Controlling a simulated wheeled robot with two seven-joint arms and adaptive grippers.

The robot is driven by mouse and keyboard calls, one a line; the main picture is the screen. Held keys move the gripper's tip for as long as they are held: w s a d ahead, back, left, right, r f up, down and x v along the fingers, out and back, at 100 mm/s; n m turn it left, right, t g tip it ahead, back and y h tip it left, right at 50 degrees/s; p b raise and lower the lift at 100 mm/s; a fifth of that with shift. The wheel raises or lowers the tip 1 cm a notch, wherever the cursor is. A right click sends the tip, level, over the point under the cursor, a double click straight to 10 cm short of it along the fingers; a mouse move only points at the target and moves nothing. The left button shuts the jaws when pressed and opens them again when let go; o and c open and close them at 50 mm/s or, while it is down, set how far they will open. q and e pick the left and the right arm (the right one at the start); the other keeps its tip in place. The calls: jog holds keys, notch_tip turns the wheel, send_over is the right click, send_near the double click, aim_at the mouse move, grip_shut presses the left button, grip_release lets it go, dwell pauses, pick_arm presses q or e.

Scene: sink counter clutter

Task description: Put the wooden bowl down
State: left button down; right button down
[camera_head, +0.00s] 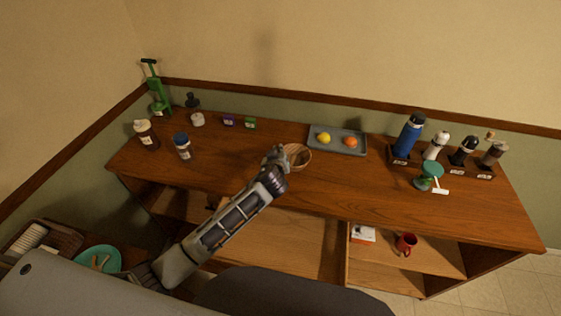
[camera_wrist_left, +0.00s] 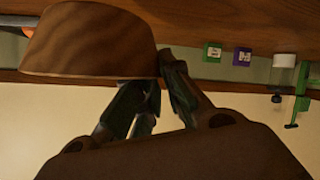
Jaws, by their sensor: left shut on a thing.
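The wooden bowl (camera_head: 299,156) is brown and rounded, and shows at the tip of my left arm in the head view, near the middle of the wooden counter (camera_head: 360,185). My left gripper (camera_head: 278,158) is shut on its left side. In the left wrist view the bowl (camera_wrist_left: 90,42) fills the upper left and the gripper fingers (camera_wrist_left: 160,85) meet at its edge. Whether the bowl touches the counter or hangs just above it, I cannot tell. My right gripper does not show in either view.
A grey tray (camera_head: 337,140) with a lemon (camera_head: 324,138) and an orange (camera_head: 350,142) lies just behind the bowl. Several bottles, including a blue one (camera_head: 408,136), stand at the right. Jars and small boxes are at the left.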

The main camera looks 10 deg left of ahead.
pick_arm(q)
jog(key=shift+f, duration=0.45)
jog(key=shift+f, duration=0.1)
jog(key=shift+f, duration=1.75)
jog(key=shift+f, duration=0.15)
jog(key=c, duration=1.5)
grip_release()
jog(key=shift+c, duration=0.2)
jog(key=shift+v, duration=1.2)
jog(key=b+v, duration=0.1)
jog(key=v, duration=0.8)
jog(key=shift+s+r, duration=0.2)
jog(key=shift+s, duration=0.15)
